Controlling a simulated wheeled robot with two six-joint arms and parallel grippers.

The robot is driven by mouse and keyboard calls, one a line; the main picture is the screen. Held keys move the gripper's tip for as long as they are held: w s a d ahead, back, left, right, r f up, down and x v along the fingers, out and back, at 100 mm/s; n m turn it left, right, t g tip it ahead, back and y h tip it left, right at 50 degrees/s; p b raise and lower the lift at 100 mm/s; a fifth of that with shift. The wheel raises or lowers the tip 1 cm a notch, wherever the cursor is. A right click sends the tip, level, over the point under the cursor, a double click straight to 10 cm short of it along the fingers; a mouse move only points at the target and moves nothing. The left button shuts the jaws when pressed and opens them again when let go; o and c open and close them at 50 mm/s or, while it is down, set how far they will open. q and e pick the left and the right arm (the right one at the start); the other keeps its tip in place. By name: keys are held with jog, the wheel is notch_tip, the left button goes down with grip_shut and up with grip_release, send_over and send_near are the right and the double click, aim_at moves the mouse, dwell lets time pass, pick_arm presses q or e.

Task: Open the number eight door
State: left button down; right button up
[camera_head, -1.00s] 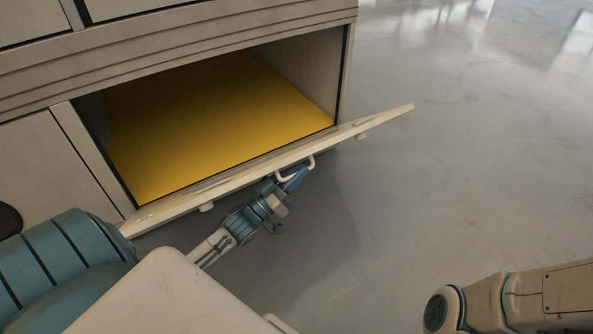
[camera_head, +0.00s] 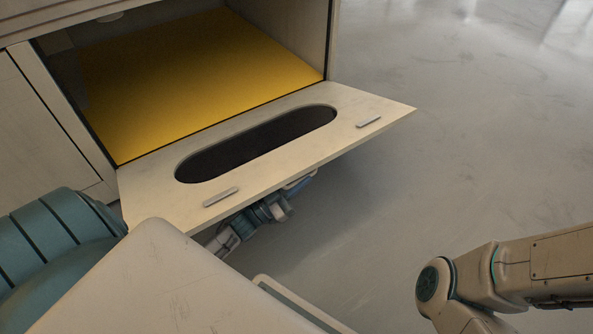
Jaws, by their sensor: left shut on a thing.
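The open door (camera_head: 350,115) is a pale flap that slopes down and outward from the bottom edge of a cabinet compartment. Its inner face shows, with a dark oval panel and two small grey tabs. No number shows on it, so I cannot tell that it is number eight. My left gripper (camera_head: 302,184) is under the door's outer side, shut on its pale handle (camera_head: 293,183); the door partly hides both. My right gripper is out of view; only part of my right arm shows at the lower right.
The compartment behind the door has a yellow floor (camera_head: 200,75) and looks mostly empty. Another closed front (camera_head: 40,130) is at its left. The grey floor (camera_head: 470,150) to the right is clear.

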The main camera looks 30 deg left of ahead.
pick_arm(q)
jog(key=shift+s+d+f+m, duration=0.15)
jog(key=shift+f+m, duration=0.15)
jog(key=shift+f, duration=0.35)
jog(key=c, duration=1.5)
grip_release()
jog(key=p+v, duration=0.3)
jog(key=v, duration=0.7)
jog(key=shift+s+a+f+p, duration=0.15)
jog(key=shift+s+a+p, duration=0.15)
jog(key=shift+p, duration=0.1)
